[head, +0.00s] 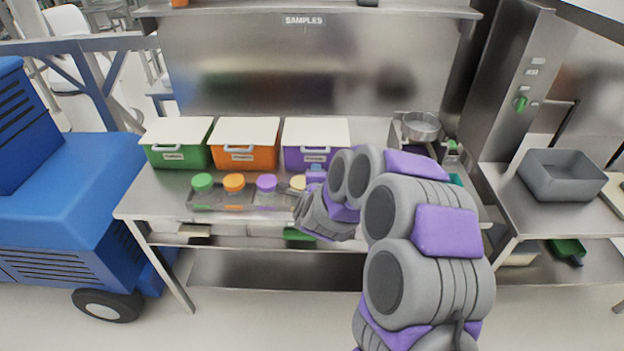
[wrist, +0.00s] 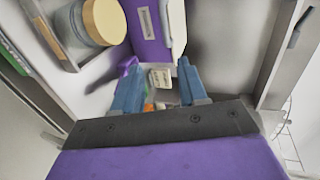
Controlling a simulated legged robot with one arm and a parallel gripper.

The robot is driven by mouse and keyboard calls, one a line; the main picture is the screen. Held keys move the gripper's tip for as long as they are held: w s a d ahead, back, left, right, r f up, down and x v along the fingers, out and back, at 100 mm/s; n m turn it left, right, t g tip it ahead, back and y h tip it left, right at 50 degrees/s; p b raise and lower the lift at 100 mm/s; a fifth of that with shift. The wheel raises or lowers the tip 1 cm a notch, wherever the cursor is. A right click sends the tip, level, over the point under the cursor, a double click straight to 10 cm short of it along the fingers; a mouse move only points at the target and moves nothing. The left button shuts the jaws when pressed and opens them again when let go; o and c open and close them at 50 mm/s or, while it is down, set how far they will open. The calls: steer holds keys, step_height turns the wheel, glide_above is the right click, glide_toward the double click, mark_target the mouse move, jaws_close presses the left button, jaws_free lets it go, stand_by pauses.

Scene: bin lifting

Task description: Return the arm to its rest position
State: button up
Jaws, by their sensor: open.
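My gripper (wrist: 157,70) is open, with its two blue fingers apart and nothing held between them. In the head view my gripper (head: 314,178) is low over the steel table, in front of the purple bin (head: 300,158), partly hidden by my arm. The purple bin also shows beyond the fingers in the wrist view (wrist: 146,30). A small pale labelled item and an orange patch show between the fingers; I cannot tell what they are. My arm reaches forward from the lower right, bent at its joints.
Green (head: 165,156) and orange (head: 235,158) bins with white lids stand left of the purple one. A tray (head: 225,203) of several lidded jars lies in front. A metal pot (head: 421,125) and grey tub (head: 562,172) are right. A blue machine (head: 70,195) stands left.

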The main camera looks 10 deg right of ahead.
steer(key=shift+s+a, duration=0.15)
steer(key=shift+a, duration=0.05)
steer(key=shift+a, duration=0.1)
steer(key=shift+a+r, duration=0.1)
steer(key=s+a+r+n+g+y, duration=0.2)
steer(key=s+a+n+g+y, duration=0.15)
steer(key=s+n, duration=0.35)
steer(key=s+a+r+n+g+y, duration=0.2)
steer(key=s+a+r+n, duration=0.15)
steer(key=s, duration=0.45)
steer(key=s+d+n+g, duration=0.2)
steer(key=s+n+g, duration=0.1)
steer(key=s, duration=0.8)
steer(key=s+d+r+n+g+h, duration=0.1)
steer(key=s+d+n+g, duration=0.2)
steer(key=s, duration=0.9)
steer(key=s+d+r+n+g+h, duration=0.1)
steer(key=s+d+n+g, duration=0.2)
steer(key=s, duration=0.9)
steer(key=shift+s+n+g, duration=0.15)
steer(key=shift+n+g, duration=0.3)
steer(key=shift+g, duration=0.1)
steer(key=shift+h, duration=0.25)
